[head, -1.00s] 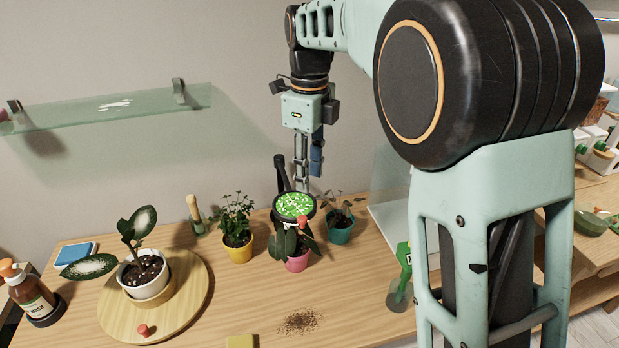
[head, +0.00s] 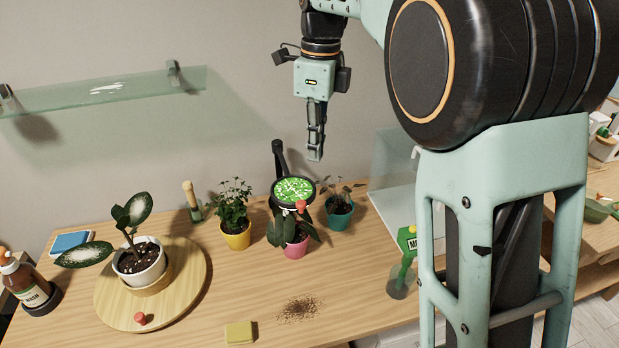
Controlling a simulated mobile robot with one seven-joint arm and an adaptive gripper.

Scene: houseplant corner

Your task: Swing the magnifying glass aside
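The magnifying glass (head: 293,190) is a round lens in a black rim, with a speckled bright green view in it and a small red knob at its lower right. A black post (head: 279,158) rises behind it. The lens sits over a dark-leaved plant in a pink pot (head: 296,246). My gripper (head: 315,156) hangs pointing down, above and slightly right of the lens, apart from it. Its fingers look close together, seen edge-on, so I cannot tell whether they are open or shut. No held thing shows.
A yellow pot (head: 237,238) stands left of the lens, a teal pot (head: 340,219) right. A round wooden board (head: 199,290) bears a white-potted plant. A glass shelf (head: 90,95) hangs at left. Spilled soil (head: 300,308) and a yellow sponge (head: 240,333) lie in front.

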